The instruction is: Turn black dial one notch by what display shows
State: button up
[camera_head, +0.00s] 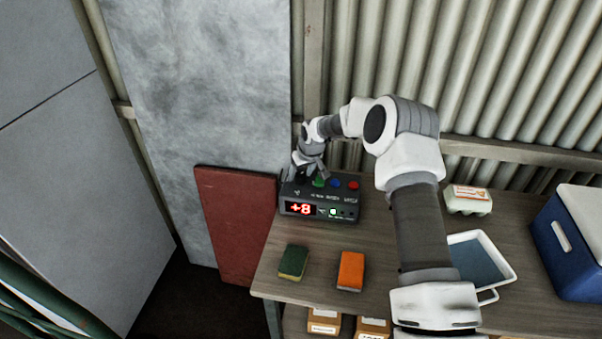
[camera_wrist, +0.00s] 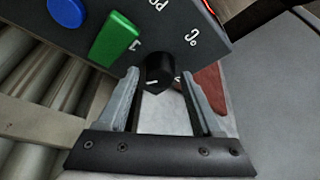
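The dark control box (camera_head: 345,212) sits at the back left of the wooden bench. Its red display (camera_head: 300,209) reads what looks like "+8", with a lit green indicator (camera_head: 333,212) beside it. My gripper (camera_head: 313,170) is over the left end of the box and hides the dial in the head view. In the wrist view the black dial (camera_wrist: 160,72), with a short white mark, lies between the two fingertips of my gripper (camera_wrist: 159,76). The fingers are open, one on each side, with gaps visible beside the dial. I cannot tell whether the tips touch it.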

grip_shut()
jog(key=shift+b, duration=0.35)
jog(key=shift+a+f+m+h+b, duration=0.2)
jog(key=shift+m+h+b, duration=0.2)
jog(key=shift+m+b, duration=0.65)
jog(key=m+b, duration=0.2)
jog(key=b, duration=0.1)
jog(key=shift+t+h, duration=0.3)
jog(key=shift+h, duration=0.1)
jog(key=m+b, duration=0.1)
jog(key=m, duration=0.1)
jog(key=m+h+b, duration=0.1)
jog(key=m, duration=0.1)
jog(key=shift+a+r+h, duration=0.1)
jog(key=shift+h, duration=0.2)
jog(key=shift+r+m+g+h+b, duration=0.1)
jog(key=shift+m+g+h+b, duration=0.45)
jog(key=shift+m, duration=1.3)
